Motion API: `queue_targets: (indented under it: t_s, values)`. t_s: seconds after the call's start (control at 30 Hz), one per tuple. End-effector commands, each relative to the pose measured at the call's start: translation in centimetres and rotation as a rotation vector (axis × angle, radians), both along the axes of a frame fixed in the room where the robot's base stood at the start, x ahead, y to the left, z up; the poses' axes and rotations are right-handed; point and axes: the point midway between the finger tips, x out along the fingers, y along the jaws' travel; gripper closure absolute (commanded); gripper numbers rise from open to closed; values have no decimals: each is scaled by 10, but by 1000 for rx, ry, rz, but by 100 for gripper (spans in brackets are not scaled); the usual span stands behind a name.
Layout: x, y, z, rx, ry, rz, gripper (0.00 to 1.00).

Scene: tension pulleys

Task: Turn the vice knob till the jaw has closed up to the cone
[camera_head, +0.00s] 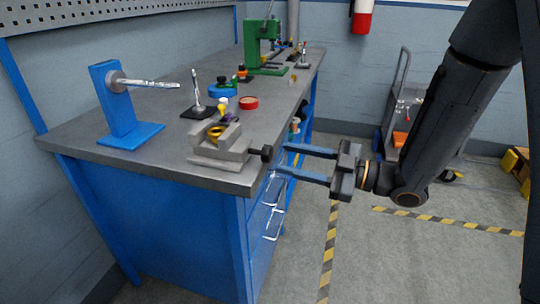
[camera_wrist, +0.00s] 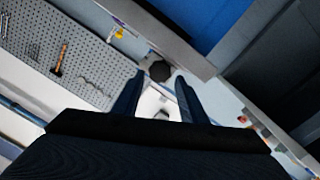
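The grey vice (camera_head: 232,146) stands at the front right corner of the grey bench. A yellow, ring-shaped piece (camera_head: 216,131) shows between its jaws; it may be the cone, but its full shape and the gap to the jaw are too small to tell. The black vice knob (camera_head: 266,153) sticks out over the bench's right edge. It also shows as a dark faceted disc in the wrist view (camera_wrist: 159,71). My gripper (camera_head: 281,158) is open, its two blue fingers pointing at the knob. In the wrist view the knob lies just beyond the fingertips, between their lines, apparently untouched.
On the bench are a blue stand (camera_head: 115,105) with a metal rod, a small upright tool (camera_head: 197,100), a red ring (camera_head: 249,102) and a green press (camera_head: 262,40). Drawer handles (camera_head: 272,223) are below my gripper.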

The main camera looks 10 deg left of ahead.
Motion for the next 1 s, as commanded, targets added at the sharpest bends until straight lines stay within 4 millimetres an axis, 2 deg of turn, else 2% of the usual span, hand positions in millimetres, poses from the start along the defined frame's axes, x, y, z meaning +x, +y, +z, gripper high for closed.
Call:
queue_targets:
  t_s: [0.1,0.33,0.5,0.73,0.9,1.0]
  values:
    - [2,21,1,-1,0,4,61]
    - [7,49,0,-2,0,1,61]
    - [9,57,0,-2,1,-1,61]
    - [9,58,0,-2,1,-2,61]
    - [9,57,0,-2,1,-2,88]
    - [10,57,0,-1,3,-3,90]
